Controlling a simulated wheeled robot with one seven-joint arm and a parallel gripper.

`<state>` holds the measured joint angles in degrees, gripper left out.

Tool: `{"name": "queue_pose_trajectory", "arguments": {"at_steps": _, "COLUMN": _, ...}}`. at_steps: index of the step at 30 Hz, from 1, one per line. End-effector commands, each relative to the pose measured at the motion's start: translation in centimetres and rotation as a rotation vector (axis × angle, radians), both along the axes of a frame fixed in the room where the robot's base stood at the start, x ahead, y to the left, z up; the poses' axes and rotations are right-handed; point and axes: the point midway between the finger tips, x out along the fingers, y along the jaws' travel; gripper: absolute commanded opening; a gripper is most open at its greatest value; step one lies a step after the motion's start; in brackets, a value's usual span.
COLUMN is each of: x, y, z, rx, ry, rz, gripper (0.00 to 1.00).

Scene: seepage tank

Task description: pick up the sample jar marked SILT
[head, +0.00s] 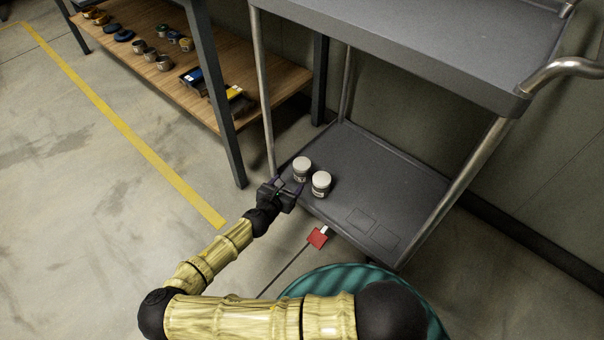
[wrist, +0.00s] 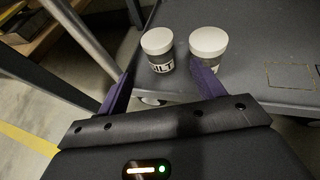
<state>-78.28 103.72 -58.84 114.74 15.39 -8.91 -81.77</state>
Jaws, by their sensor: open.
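The SILT jar (wrist: 160,50) is a small jar with a white lid and a white label reading SILT. It stands upright on the lower shelf of a grey cart, near the shelf's edge. In the head view it is the left, farther jar (head: 302,168). A second white-lidded jar (wrist: 208,47) stands close to its right; its label is hidden in the wrist view. It also shows in the head view (head: 320,184). My gripper (head: 288,183) is open at the shelf edge. Its purple fingers (wrist: 163,72) point at the SILT jar, which appears between the tips; contact cannot be told.
The grey cart's lower shelf (head: 385,190) is bare to the right, apart from marked outlines. A metal post (head: 262,95) rises left of the jars, and the upper shelf (head: 400,40) overhangs. A wooden rack shelf (head: 130,60) holds several items. A red tag (head: 317,237) lies below the edge.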

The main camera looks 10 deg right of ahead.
Motion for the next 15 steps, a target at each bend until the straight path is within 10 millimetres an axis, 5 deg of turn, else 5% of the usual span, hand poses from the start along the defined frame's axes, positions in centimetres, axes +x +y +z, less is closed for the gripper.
{"name": "queue_pose_trajectory", "arguments": {"at_steps": 15, "x": 6.2, "y": -4.5, "z": -3.4, "rx": 0.002, "ry": 0.0, "rz": -0.001, "gripper": 0.68}}
